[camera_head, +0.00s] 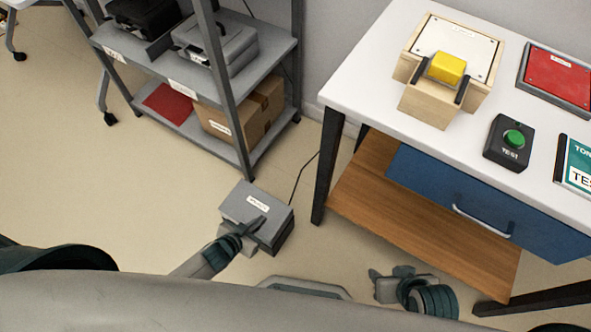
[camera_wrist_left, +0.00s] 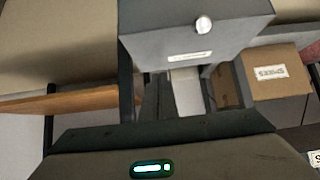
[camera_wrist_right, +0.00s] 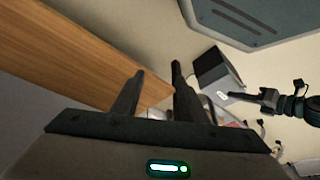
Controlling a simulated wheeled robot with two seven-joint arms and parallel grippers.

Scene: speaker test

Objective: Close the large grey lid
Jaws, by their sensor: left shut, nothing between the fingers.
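A grey box with a labelled large grey lid (camera_head: 254,205) stands on the floor below the shelf unit. The lid lies over the box top and looks down or nearly down; I cannot tell if it is fully shut. My left gripper (camera_head: 262,224) is shut and empty, with its fingers at the lid's near edge; contact is unclear. In the left wrist view its fingers (camera_wrist_left: 158,96) point at a grey face with a label and a round silver knob. My right gripper (camera_wrist_right: 157,72) is open and empty, low by the table. The box (camera_wrist_right: 216,74) also shows in the right wrist view.
A white table (camera_head: 362,88) with a blue drawer (camera_head: 440,190) and wooden lower shelf (camera_head: 400,215) stands at the right. A cable runs behind the box. Floor to the left is clear.

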